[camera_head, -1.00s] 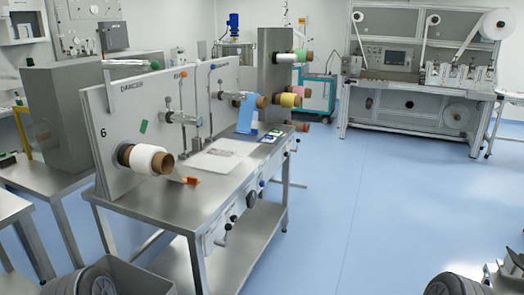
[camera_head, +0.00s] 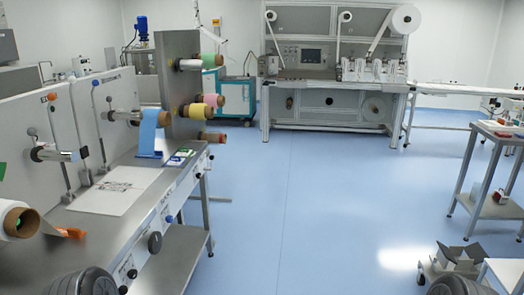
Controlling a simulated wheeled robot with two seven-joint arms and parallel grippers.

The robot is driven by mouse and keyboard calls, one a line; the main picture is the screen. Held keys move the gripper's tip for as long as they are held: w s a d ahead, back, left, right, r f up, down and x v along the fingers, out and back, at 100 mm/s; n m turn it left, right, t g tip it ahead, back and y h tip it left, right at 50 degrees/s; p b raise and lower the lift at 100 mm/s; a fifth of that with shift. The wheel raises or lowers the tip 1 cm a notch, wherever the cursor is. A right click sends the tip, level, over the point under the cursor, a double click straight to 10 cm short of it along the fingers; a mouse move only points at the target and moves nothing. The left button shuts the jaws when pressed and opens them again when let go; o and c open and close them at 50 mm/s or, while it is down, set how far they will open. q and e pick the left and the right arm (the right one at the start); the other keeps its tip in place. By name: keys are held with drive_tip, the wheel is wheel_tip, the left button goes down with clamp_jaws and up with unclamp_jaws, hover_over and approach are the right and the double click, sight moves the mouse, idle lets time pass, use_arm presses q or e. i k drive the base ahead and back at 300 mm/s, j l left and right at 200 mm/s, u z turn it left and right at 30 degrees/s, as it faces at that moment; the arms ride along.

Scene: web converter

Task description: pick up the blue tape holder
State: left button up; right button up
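An orange tape-holder-like object (camera_head: 68,232) lies near the bench's left end, close to a large brown core (camera_head: 18,220). Neither of my grippers shows. Only dark rounded parts of my own body are at the bottom corners.
Blue floor (camera_head: 310,210) is open in the middle. A large machine (camera_head: 335,75) stands at the back. A steel cart (camera_head: 492,145) with small items is at the right.

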sight(175, 160)
drive_tip(key=i+l+z, duration=0.1)
drive_tip(key=i, duration=1)
drive_tip(key=i+l+z, duration=0.1)
drive_tip(key=i, duration=1.05)
drive_tip(key=i+l+u, duration=0.15)
drive_tip(key=i+u, duration=0.3)
drive_tip(key=i+l+u, duration=0.3)
drive_tip(key=i+u, duration=0.2)
drive_tip(key=i+l+u, duration=0.6)
drive_tip(key=l+u, duration=0.3)
drive_tip(key=l, duration=0.15)
drive_tip(key=i+l+u, duration=0.2)
drive_tip(key=l+u, duration=0.15)
drive_tip(key=l, duration=0.3)
drive_tip(key=i+l+u, duration=0.2)
drive_tip(key=l, duration=0.15)
drive_tip(key=k, duration=0.1)
